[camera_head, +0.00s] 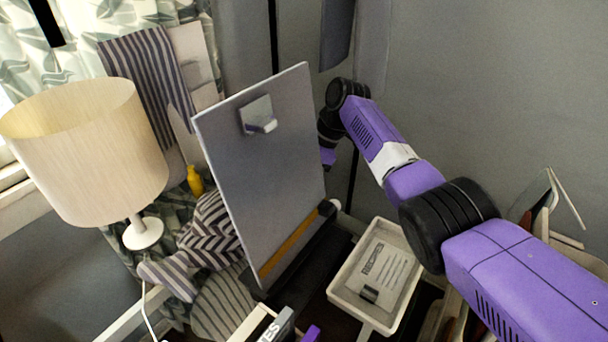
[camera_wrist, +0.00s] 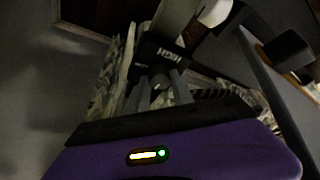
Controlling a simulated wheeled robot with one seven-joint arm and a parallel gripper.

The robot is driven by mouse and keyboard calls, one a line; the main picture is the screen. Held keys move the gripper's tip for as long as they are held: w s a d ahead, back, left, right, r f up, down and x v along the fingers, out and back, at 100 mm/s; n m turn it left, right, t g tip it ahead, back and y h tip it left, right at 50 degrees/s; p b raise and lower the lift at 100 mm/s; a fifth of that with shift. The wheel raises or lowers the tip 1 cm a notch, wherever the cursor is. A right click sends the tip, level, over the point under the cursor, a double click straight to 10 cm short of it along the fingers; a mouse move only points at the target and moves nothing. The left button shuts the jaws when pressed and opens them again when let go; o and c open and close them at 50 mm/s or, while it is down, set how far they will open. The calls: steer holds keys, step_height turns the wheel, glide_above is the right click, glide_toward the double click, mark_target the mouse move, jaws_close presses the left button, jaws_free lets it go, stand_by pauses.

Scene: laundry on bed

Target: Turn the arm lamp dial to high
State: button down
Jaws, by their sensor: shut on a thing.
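In the wrist view, a dark control box (camera_wrist: 152,56) carries white lettering that reads HIGH, with a smaller, illegible mark to its left. A pale bar (camera_wrist: 176,18) runs up from behind the box. A small dark dial (camera_wrist: 158,80) is on the near side of the box. My gripper (camera_wrist: 161,88) is at the box, its two grey fingers shut on the dial, one on each side. The dial is dim, so I cannot read its setting. In the head view my arm reaches behind an upright grey board, which hides my gripper, the dial and the box.
The grey board (camera_head: 259,172) stands close to my arm. A table lamp (camera_head: 88,150) with a beige shade stands at left. Striped cloth (camera_head: 210,238) and a yellow bottle (camera_head: 195,181) lie near the board's left. A white tray (camera_head: 345,297) sits right of the board.

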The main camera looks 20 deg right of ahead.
steer(key=m+p, duration=0.2)
steer(key=p, duration=0.1)
steer(key=shift+s+r+t, duration=0.1)
steer(key=shift+r+t, duration=0.2)
steer(key=shift+t, duration=0.1)
steer(key=shift+f+m+t+h+p, duration=0.25)
steer(key=shift+m+t+h+p, duration=0.05)
steer(key=shift+m+p, duration=0.65)
steer(key=c, duration=1.1)
jaws_free()
steer(key=v, duration=0.7)
steer(key=shift+d+r, duration=0.2)
steer(key=shift+r, duration=0.15)
